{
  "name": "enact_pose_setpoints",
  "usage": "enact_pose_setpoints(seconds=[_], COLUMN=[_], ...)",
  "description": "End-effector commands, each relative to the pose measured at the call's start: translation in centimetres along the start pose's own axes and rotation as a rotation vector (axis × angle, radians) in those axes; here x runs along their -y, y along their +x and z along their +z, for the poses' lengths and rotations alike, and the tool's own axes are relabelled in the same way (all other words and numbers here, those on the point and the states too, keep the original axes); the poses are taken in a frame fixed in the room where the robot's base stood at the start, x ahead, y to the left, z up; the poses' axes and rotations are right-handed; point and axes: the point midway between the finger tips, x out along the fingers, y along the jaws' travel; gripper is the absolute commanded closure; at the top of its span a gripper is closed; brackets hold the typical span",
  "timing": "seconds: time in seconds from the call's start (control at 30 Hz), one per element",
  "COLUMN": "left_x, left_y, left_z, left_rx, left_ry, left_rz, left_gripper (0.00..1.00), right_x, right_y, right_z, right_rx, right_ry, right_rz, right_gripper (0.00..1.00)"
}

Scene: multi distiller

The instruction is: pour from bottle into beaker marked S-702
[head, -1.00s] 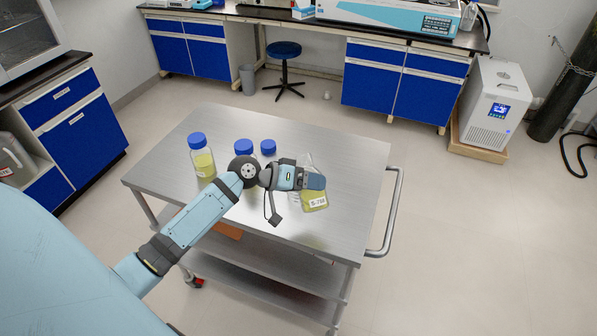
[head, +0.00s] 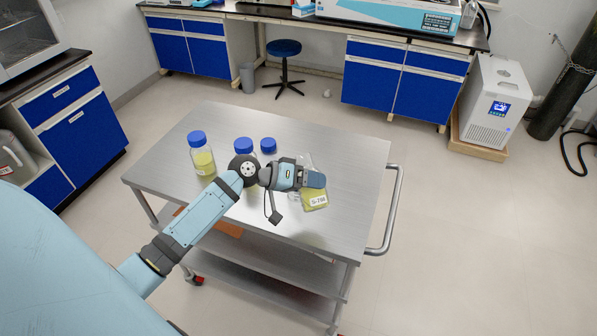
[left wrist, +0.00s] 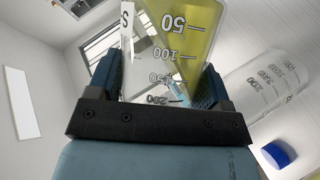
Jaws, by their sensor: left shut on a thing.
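My left gripper (head: 314,181) is shut on a clear graduated vessel (head: 316,194) with yellow liquid and a white label starting "S-7"; the last digits are too small to read surely. In the left wrist view the held vessel (left wrist: 175,45) is between the two fingers (left wrist: 158,80), with its scale upside down and the liquid edge slanting. A second clear graduated vessel (left wrist: 268,85) shows to the right there. A blue-capped bottle (head: 203,162) with yellow liquid stands at the cart's left. My right gripper is not in view.
Another blue-capped bottle (head: 243,146) and a blue cap (head: 268,146) are behind my left wrist, partly hidden. The metal cart (head: 345,215) has free room at its right and front, with a handle (head: 390,215) on the right. Blue cabinets (head: 405,85) stand behind.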

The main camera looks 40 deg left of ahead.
Motion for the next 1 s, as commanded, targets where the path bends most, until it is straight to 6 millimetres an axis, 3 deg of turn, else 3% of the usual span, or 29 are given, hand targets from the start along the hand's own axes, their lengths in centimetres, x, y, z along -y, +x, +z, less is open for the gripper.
enact_pose_setpoints(seconds=[1.0], left_x=[0.64], left_y=[0.42], left_z=[0.63], left_rx=[0.015], left_ry=[-0.078], left_rz=[0.033], left_gripper=[0.64], right_x=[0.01], right_y=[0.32], right_z=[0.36], right_rx=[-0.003], right_ry=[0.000], right_rz=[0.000], right_gripper=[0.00])
